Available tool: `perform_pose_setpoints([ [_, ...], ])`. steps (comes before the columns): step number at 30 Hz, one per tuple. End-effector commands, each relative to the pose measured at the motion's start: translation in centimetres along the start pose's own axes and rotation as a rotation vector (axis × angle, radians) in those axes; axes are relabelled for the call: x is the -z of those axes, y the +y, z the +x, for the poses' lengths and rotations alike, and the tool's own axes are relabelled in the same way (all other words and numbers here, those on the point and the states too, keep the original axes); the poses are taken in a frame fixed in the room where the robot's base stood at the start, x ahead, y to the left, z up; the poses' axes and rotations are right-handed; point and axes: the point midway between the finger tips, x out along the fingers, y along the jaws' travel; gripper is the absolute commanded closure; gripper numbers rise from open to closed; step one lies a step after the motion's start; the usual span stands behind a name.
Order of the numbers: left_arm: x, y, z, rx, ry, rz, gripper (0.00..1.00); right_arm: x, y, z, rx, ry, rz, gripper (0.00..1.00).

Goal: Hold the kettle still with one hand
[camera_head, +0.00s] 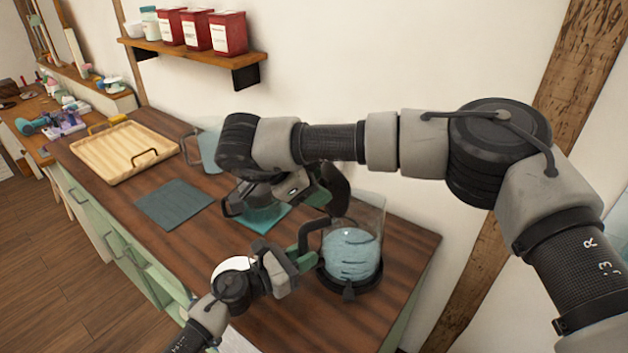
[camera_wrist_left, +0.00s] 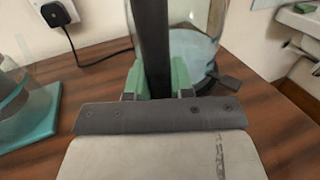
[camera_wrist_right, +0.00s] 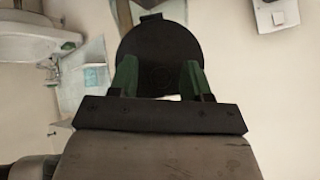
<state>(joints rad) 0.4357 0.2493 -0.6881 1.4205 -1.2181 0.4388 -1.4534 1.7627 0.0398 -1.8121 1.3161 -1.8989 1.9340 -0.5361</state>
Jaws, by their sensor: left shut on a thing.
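The glass kettle (camera_head: 352,255) with pale blue water stands upright on the counter near its right end. Its black handle (camera_wrist_left: 150,45) is between the green fingertips of my left gripper (camera_wrist_left: 157,80), which is shut on it. In the head view my left gripper (camera_head: 296,252) is at the kettle's left side. My right gripper (camera_head: 318,193) is above and left of the kettle. In the right wrist view its fingers (camera_wrist_right: 158,80) stand apart in front of a dark round disc (camera_wrist_right: 155,45), apparently the kettle's raised lid; contact is unclear.
A teal mat (camera_head: 268,222) with a glass vessel lies behind my right gripper. A dark teal mat (camera_head: 174,203), another clear vessel (camera_head: 209,150) and a wooden tray (camera_head: 125,152) are farther left. A shelf (camera_head: 190,50) with red canisters hangs above. A plug (camera_wrist_left: 55,14) is in the wall.

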Motion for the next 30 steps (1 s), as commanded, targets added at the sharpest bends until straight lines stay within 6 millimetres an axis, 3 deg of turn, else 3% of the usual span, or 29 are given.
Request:
perform_pose_setpoints([
  [11, -0.1, 0.2, 0.0, -0.006, -0.001, 0.001, 1.00, 0.3, -0.2, -0.8, 0.004, 0.002, 0.007, 0.50],
  [24, -0.1, 0.2, -0.1, -0.007, -0.001, 0.001, 1.00, 0.3, -0.2, -9.3, 0.007, 0.004, 0.007, 0.50],
  [30, -0.1, 0.3, -0.1, -0.008, 0.000, 0.001, 1.00, 0.2, -0.1, -11.7, 0.003, 0.002, 0.005, 0.50],
])
